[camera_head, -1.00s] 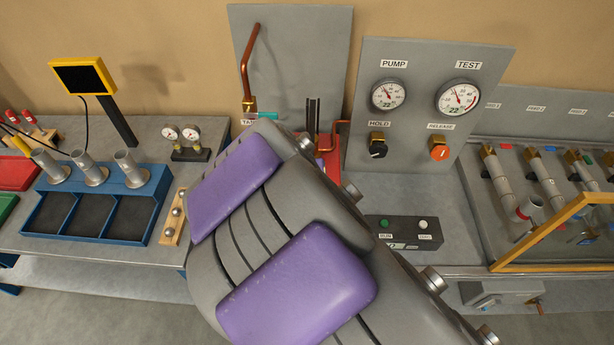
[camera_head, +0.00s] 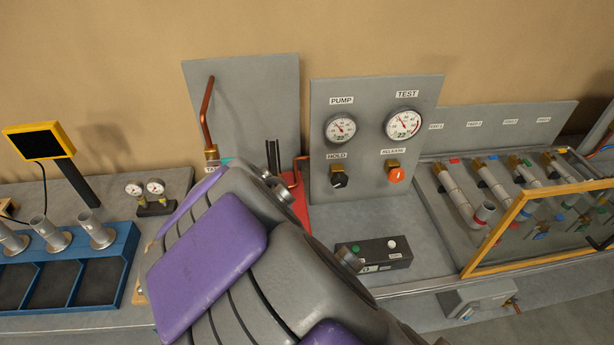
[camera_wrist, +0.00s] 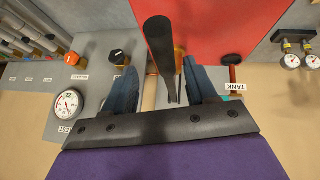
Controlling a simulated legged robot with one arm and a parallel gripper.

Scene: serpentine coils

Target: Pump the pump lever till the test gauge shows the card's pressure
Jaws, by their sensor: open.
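The pump lever (camera_wrist: 158,45) shows in the wrist view as a thick black bar over a red plate. My gripper (camera_wrist: 160,68) is open, with one blue-grey finger on each side of the bar; I cannot tell whether either touches it. In the head view my arm hides the gripper and most of the lever. The test gauge (camera_head: 403,124) is the larger dial on the grey panel, its needle pointing up and left; it also shows in the wrist view (camera_wrist: 67,103). The pump gauge (camera_head: 340,128) is left of it. I cannot make out a pressure card.
Below the gauges are the black hold knob (camera_head: 338,180) and orange release knob (camera_head: 396,175). A black button box (camera_head: 374,254) stands in front. A yellow frame (camera_head: 490,240) with pipes is on the right. A blue tray (camera_head: 120,262) and two small gauges (camera_head: 145,188) are on the left.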

